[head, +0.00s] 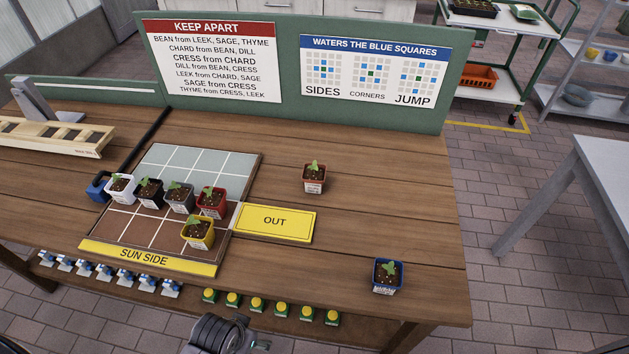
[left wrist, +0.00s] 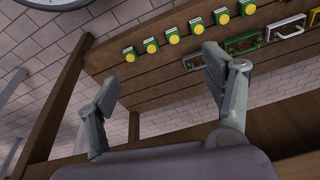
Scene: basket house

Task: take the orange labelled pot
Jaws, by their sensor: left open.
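A terracotta-orange pot (head: 315,185) with a seedling and a pale label stands upright on the table, right of the grid and behind the yellow OUT plate (head: 275,222). Its label is too small to read. My left gripper (left wrist: 162,72) is open and empty in the left wrist view, near the front of the table and apart from any pot. In the head view a dark part of my arm shows at the bottom edge, with no clear fingertips. My right gripper is not seen.
White, black, grey, red and yellow pots stand on the tiled grid (head: 180,160). A blue pot (head: 387,277) stands near the table's front right. Yellow buttons (head: 256,304) and blue switches (head: 104,271) line the front edge. The table right of the orange pot is clear.

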